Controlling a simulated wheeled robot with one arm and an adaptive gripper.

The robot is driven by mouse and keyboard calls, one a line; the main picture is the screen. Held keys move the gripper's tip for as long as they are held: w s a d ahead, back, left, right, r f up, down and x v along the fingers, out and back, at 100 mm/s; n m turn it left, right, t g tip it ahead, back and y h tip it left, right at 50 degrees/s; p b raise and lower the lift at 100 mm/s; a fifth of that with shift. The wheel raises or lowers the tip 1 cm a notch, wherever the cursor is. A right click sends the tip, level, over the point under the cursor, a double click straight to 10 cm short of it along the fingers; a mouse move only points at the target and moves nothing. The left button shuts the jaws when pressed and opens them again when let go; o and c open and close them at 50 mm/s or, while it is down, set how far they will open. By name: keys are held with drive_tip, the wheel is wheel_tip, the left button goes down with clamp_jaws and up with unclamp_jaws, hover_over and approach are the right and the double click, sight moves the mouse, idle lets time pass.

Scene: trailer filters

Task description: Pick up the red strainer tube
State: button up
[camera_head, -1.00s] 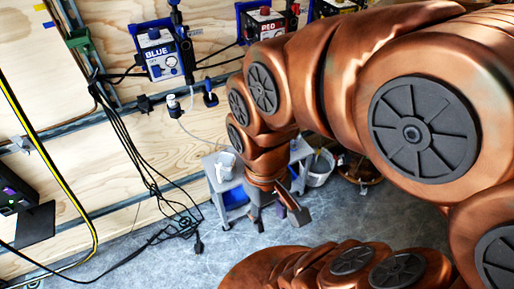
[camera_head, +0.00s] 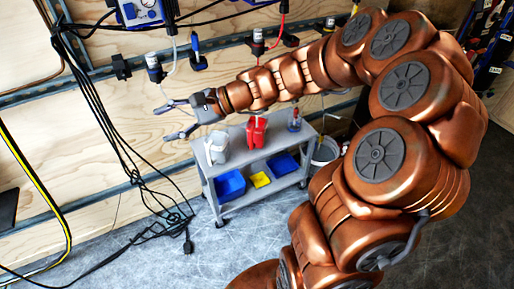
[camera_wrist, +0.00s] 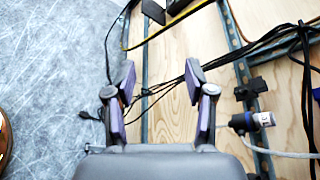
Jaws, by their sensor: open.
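My gripper (camera_head: 168,121) is open and empty, stretched out to the left above the left end of the grey cart. It also shows open in the wrist view (camera_wrist: 160,75), with nothing between the fingers. A red container (camera_head: 256,132) stands on the cart's top, right of my gripper and apart from it. A small dark-topped fitting with a red hose (camera_head: 258,42) is on the wall above. I cannot tell which red thing is the strainer tube. A white container (camera_head: 216,149) stands on the cart's left end, just below my gripper.
The grey cart (camera_head: 262,196) holds blue bins (camera_head: 230,185) and a yellow bin (camera_head: 260,180) below. A white-and-dark fitting (camera_head: 154,68) hangs on the wall, also in the wrist view (camera_wrist: 252,121). Black cables (camera_head: 110,125) hang at left. The floor in front is clear.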

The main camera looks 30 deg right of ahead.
drive_tip(key=w+d+f+m+t+h+b, duration=0.1)
drive_tip(key=w+d+f+m+t+b, duration=0.3)
drive_tip(key=d, duration=0.3)
drive_tip(key=w+d+f+m+t+h+b, duration=0.1)
drive_tip(key=w+d+f+m+t+b, duration=0.15)
drive_tip(key=w+d+f+m, duration=0.4)
drive_tip(key=d+f+m+t+h+b, duration=0.35)
drive_tip(key=d+f+m, duration=0.2)
drive_tip(key=d, duration=0.65)
drive_tip(key=d+f+m+t+h+b, duration=0.2)
drive_tip(key=d+f+m+h+b, duration=0.3)
drive_tip(key=d, duration=0.7)
hover_over(257, 120)
drive_tip(key=shift+s+d+f+n+y, duration=0.15)
drive_tip(key=shift+s+f+n+y, duration=0.1)
drive_tip(key=shift+f+n+y, duration=0.1)
drive_tip(key=shift+w+r, duration=0.15)
drive_tip(key=shift+w, duration=0.4)
clamp_jaws()
